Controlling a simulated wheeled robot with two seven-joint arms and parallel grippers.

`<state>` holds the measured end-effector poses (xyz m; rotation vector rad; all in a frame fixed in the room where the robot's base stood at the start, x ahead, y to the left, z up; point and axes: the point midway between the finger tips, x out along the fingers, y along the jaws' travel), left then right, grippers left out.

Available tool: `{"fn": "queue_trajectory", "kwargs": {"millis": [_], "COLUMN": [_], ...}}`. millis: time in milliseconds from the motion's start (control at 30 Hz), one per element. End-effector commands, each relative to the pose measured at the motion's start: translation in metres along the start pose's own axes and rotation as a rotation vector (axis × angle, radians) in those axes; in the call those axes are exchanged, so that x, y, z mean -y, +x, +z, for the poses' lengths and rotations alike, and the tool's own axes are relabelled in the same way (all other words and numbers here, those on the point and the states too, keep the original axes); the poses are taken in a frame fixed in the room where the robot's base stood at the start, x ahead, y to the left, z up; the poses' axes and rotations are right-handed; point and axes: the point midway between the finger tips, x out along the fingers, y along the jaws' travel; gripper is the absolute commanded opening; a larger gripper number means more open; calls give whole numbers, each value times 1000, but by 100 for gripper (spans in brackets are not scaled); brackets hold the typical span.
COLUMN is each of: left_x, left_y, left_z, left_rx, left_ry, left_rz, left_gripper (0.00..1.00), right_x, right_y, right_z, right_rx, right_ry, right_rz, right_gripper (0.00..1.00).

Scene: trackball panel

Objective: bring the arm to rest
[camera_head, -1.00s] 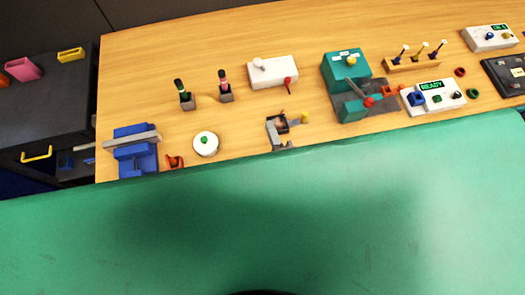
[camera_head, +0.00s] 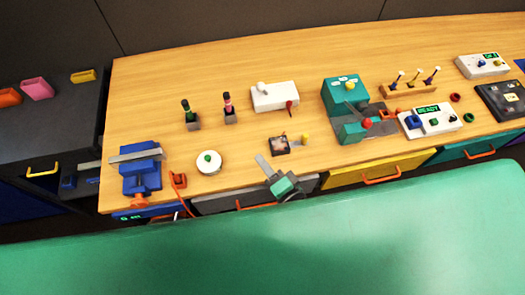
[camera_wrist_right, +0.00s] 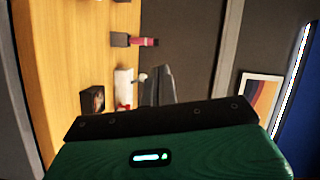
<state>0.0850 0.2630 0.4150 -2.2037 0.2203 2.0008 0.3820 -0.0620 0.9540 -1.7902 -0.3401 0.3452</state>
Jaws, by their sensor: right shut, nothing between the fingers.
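My right gripper (camera_head: 262,160) is at the front edge of the wooden table in the head view, with its green and grey body over the drawer fronts. Its grey fingers also show in the wrist view (camera_wrist_right: 158,84), together and empty. A small dark square box (camera_head: 280,146) lies just beyond and to the right of the fingertips, apart from them as far as I can tell. It also shows in the wrist view (camera_wrist_right: 92,100). My left gripper is not in view.
On the table (camera_head: 240,150) stand a white disc with a green knob (camera_head: 208,161), a blue vise-like device (camera_head: 140,175), a white box (camera_head: 275,96) and a teal machine (camera_head: 345,95). Orange-handled drawers (camera_head: 375,172) line the front. A dark cabinet (camera_head: 45,130) stands left.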

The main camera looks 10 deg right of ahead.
Motion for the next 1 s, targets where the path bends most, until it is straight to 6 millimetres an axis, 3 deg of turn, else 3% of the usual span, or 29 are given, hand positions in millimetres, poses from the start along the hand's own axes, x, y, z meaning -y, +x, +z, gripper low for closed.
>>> {"fn": "queue_trajectory", "kwargs": {"millis": [367,567,767,1000], "left_x": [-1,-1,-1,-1], "left_y": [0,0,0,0], "left_z": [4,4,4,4], "left_rx": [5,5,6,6], "left_ry": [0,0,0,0], "left_rz": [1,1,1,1], "left_gripper": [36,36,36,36], "right_x": [2,1,-19,-50], "right_y": [0,-6,-28,-76], "right_z": [1,7,-2,-38], "right_rx": [25,197,412,631], "right_ry": [-32,-262,-569,-855], "right_rz": [6,81,255,548], "right_gripper": [0,0,0,0]}}
